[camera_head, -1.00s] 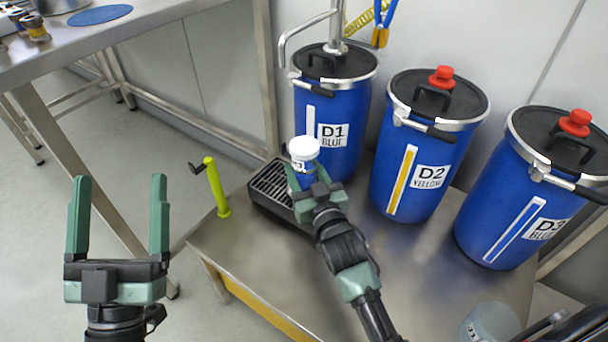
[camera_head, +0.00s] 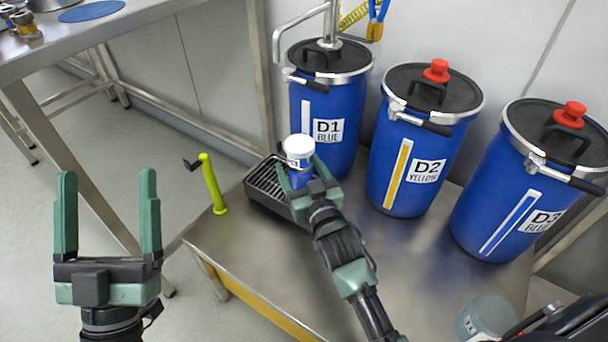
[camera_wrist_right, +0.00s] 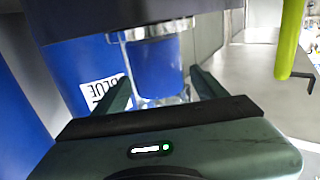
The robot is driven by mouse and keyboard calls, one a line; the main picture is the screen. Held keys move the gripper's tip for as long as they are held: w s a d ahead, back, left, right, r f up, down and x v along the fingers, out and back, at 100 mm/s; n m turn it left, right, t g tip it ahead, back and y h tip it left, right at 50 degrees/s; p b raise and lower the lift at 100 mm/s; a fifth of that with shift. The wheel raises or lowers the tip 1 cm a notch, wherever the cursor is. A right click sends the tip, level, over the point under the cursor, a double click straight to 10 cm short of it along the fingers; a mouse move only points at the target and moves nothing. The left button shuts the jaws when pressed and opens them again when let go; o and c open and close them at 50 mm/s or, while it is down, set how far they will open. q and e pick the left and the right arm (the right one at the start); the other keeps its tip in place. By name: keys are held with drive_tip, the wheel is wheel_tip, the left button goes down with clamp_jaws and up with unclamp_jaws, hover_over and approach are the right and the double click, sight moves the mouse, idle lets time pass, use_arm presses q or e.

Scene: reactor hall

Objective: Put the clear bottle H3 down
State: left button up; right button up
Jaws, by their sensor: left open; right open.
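The bottle H3 (camera_head: 300,165) has a white cap, blue contents and a small label of which I can read only part. It stands upright on the black grated tray (camera_head: 262,202), in front of drum D1. My right gripper (camera_head: 302,176) is open, with one finger on each side of the bottle. In the right wrist view the bottle (camera_wrist_right: 156,70) shows between the two fingers (camera_wrist_right: 165,92). My fingers and palm hide its lower part in the head view. My left gripper (camera_head: 107,215) is open and empty, left of the steel table (camera_head: 255,255).
Blue drums D1 (camera_head: 335,110), D2 (camera_head: 412,150) and D3 (camera_head: 510,200) stand along the back. A lime-green post with a black handle (camera_head: 212,185) rises at the table's left edge. Another clear container (camera_head: 487,316) is at the front right. Mid-table is partly bare.

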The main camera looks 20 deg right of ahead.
sight(304, 176)
drive_tip(key=s+p, duration=0.1)
drive_tip(key=s, duration=0.4)
drive_tip(key=shift+s+d+r+p, duration=0.1)
drive_tip(key=shift+r+p, duration=0.05)
drive_tip(key=shift+p, duration=0.15)
drive_tip(key=s+p, duration=0.1)
drive_tip(key=s, duration=0.5)
use_arm(q)
drive_tip(key=w+f+g+y, duration=0.2)
drive_tip(key=w+f+g, duration=0.2)
drive_tip(key=f+g, duration=0.3)
wheel_tip(304, 176, down, 5)
drive_tip(key=shift+a+r+y, duration=0.1)
drive_tip(key=shift+a+y, duration=0.15)
drive_tip(key=shift+y, duration=0.15)
use_arm(e)
drive_tip(key=s+a+r+n+y, duration=0.1)
drive_tip(key=s+a+r+y, duration=0.1)
drive_tip(key=r, duration=0.3)
drive_tip(key=s+a+r+n+y, duration=0.1)
drive_tip(key=r, duration=0.5)
drive_tip(key=shift+s+a+r+y, duration=0.3)
drive_tip(key=shift+s+a+y, duration=0.05)
drive_tip(key=shift+a+y, duration=0.05)
use_arm(q)
drive_tip(key=shift+w, duration=0.1)
